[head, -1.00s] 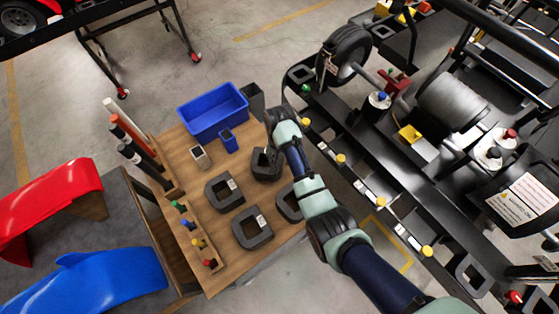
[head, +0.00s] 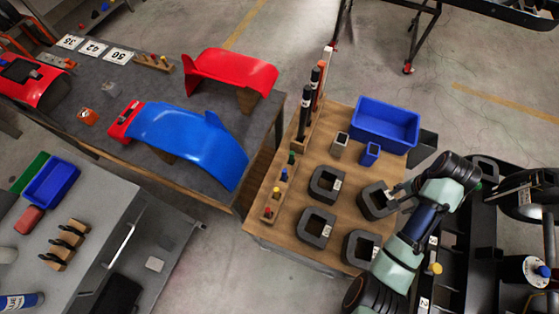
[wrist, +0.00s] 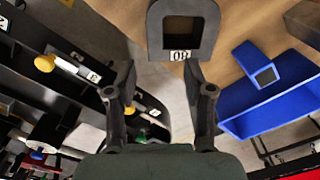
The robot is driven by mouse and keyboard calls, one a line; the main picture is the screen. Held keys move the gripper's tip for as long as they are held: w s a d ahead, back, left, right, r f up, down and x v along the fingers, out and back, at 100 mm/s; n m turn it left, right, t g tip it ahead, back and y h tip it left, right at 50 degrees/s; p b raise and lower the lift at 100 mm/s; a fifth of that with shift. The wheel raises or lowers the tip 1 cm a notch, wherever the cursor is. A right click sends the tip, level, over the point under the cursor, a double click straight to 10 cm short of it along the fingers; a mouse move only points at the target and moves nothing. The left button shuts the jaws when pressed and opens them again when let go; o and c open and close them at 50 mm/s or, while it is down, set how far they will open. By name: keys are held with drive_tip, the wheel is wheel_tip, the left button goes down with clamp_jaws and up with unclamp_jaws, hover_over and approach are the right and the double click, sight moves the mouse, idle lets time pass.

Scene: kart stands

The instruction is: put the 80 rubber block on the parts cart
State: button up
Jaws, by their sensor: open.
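Several dark U-shaped or ring-like rubber blocks lie on a wood-topped stand (head: 347,217) in the head view. One of them, the block (wrist: 207,30) in front of my gripper in the wrist view, has a white label that reads as an upside-down 80; it seems to be the block (head: 368,206) beside my gripper in the head view. My gripper (wrist: 166,88) is open, its two fingers apart on the near side of that block, with nothing between them. I cannot tell for sure which cart is the parts cart.
A blue bin (head: 385,124), a small blue cup (head: 370,154) and a rack of upright tubes (head: 306,110) share the stand. Red (head: 232,70) and blue (head: 190,137) body panels lie on a grey-topped table. A grey cabinet (head: 95,200) stands at lower left. A dark kart frame is at right.

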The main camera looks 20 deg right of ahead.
drive_tip(key=w+a+r+n+t+h, duration=0.1)
drive_tip(key=w+a+r+n+t, duration=0.25)
drive_tip(key=w+a, duration=0.45)
drive_tip(key=w+a+r+n+t+h, duration=0.2)
drive_tip(key=w+a+r+n, duration=0.3)
drive_tip(key=a, duration=0.5)
drive_tip(key=a+r+n+t+y, duration=0.1)
drive_tip(key=a+r+n+t, duration=0.2)
drive_tip(key=a+r, duration=0.3)
drive_tip(key=a+r+n+t+y, duration=0.2)
drive_tip(key=a+r+n+t, duration=0.2)
drive_tip(key=a, duration=1.2)
wheel_tip(320, 180, up, 2)
drive_tip(key=shift+s+a+r+n, duration=0.2)
drive_tip(key=shift+s+n, duration=0.1)
drive_tip(key=shift+n, duration=0.15)
